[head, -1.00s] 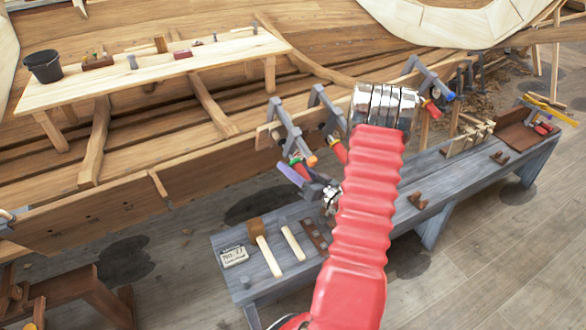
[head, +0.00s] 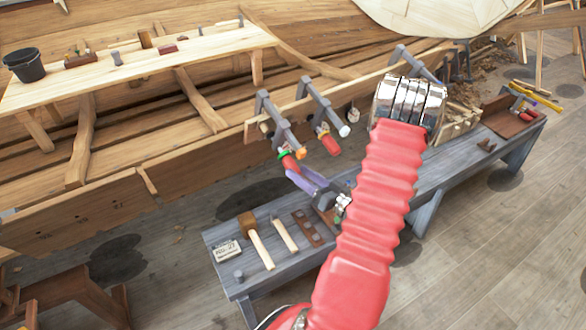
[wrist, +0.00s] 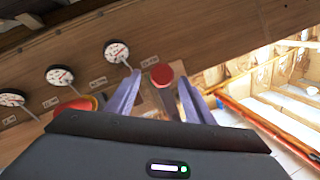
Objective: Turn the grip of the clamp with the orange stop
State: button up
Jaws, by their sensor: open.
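The clamp with the orange stop (head: 300,154) hangs on the upright plank, the left one of two neighbouring grey clamps. Its red grip (head: 291,165) points down, with a green ring at its top. My gripper (head: 297,176), with purple fingers, is at the lower end of this grip; the contact is too small to judge. In the wrist view, a round red grip end (wrist: 162,75) shows between the tips of my open gripper (wrist: 157,84), with a gap visible on each side.
The neighbouring clamp has a white stop (head: 344,131) and a red grip (head: 331,145), close on the right. White dials (wrist: 117,51) line the plank. Below stands a grey bench (head: 235,262) with a mallet (head: 261,248). Floor in front is free.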

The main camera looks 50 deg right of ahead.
jog(key=shift+s+a+f, duration=0.1)
jog(key=shift+s+f, duration=0.05)
jog(key=shift+s, duration=2.45)
